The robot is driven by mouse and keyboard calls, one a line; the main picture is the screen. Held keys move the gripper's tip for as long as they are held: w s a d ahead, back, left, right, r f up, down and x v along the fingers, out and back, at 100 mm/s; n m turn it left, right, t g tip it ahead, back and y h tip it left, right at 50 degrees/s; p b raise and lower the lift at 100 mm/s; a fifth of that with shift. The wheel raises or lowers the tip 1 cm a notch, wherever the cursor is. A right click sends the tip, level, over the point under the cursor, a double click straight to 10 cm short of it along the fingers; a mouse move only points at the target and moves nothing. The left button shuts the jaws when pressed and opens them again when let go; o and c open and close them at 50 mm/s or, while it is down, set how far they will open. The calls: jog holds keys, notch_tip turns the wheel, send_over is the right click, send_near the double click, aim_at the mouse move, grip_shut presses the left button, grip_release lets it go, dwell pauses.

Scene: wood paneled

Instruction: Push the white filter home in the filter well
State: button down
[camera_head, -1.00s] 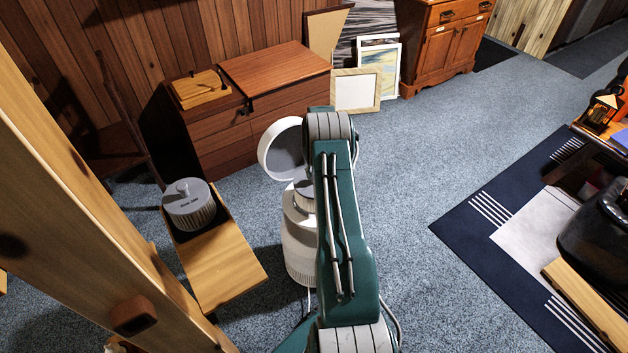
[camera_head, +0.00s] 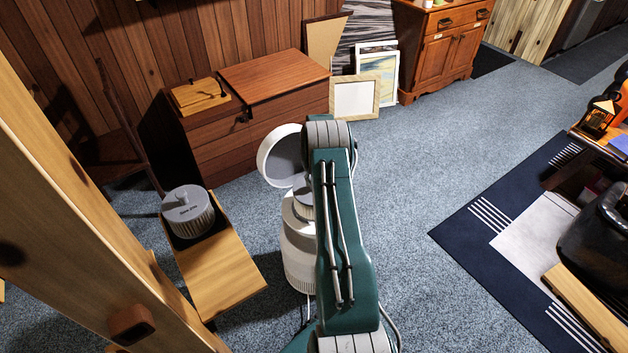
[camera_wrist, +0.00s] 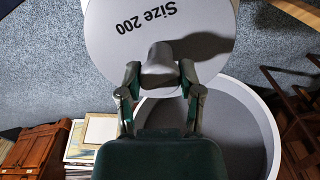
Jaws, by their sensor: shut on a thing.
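The held filter, a pale round disc marked "Size 200" (camera_wrist: 125,35), fills the top of the wrist view. My gripper (camera_wrist: 160,75) is shut on its grey centre knob (camera_wrist: 158,62). In the head view, part of its ribbed side (camera_head: 303,194) shows at the top of the white round housing (camera_head: 300,258), beside my arm. The filter well is hidden under the filter and behind my arm, so how deep the filter sits cannot be told. The housing's round lid (camera_head: 281,158) stands open behind; its grey inside (camera_wrist: 205,135) shows in the wrist view.
A second grey ribbed filter (camera_head: 187,211) stands on a wooden bench (camera_head: 225,270) at the left. A wooden post (camera_head: 75,200) crosses the left foreground. A low wooden chest (camera_head: 215,150) stands behind the housing.

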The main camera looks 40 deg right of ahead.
jog(key=shift+f, duration=5.35)
jog(key=shift+c, duration=0.9)
grip_release()
notch_tip(320, 180, up, 12)
jog(key=shift+f, duration=0.1)
